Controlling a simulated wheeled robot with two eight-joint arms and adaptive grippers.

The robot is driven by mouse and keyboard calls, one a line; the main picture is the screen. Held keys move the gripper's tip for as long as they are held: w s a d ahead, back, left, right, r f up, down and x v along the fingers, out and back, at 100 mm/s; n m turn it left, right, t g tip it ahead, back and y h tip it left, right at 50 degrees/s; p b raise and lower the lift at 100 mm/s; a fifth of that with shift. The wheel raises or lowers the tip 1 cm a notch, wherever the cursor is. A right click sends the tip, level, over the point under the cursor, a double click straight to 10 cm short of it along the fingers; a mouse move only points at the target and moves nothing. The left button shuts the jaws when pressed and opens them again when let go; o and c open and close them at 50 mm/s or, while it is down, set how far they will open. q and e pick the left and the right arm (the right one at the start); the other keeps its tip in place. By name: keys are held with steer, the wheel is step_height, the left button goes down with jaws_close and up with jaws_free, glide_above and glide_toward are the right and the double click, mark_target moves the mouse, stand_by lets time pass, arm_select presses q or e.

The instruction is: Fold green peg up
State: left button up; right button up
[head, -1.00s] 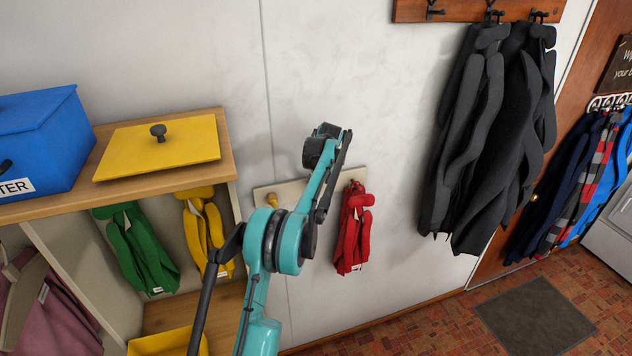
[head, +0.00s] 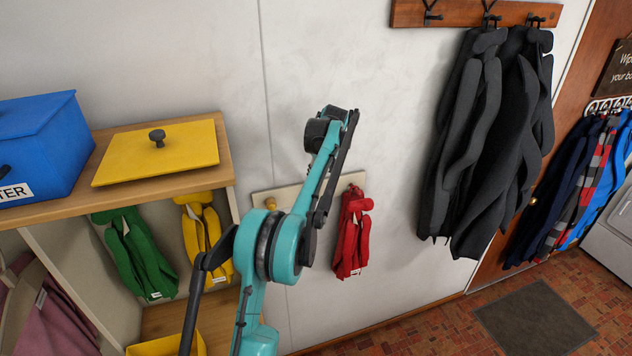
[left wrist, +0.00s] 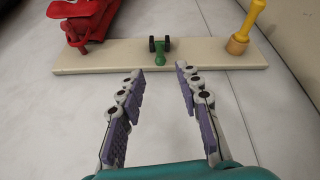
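The pale peg board (head: 290,193) is fixed to the wall and largely hidden by my left arm in the head view. The green peg (left wrist: 160,57) shows only in the left wrist view, mid-board, between two dark round hinge parts (left wrist: 160,45). It looks short and points toward my gripper's side; its exact tilt is hard to tell. My left gripper (left wrist: 160,74) is open and empty, its fingers short of the board with the green peg ahead between them. My right gripper is not in view.
A yellow peg (head: 270,203) is on the board, also in the left wrist view (left wrist: 246,30). A red jacket (head: 352,235) hangs at the board's other end. A wooden cubby (head: 228,170) stands left; dark coats (head: 490,150) hang right. The wall above the board is clear.

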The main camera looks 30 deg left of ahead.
arm_select(q)
steer(key=shift+v, duration=1.7)
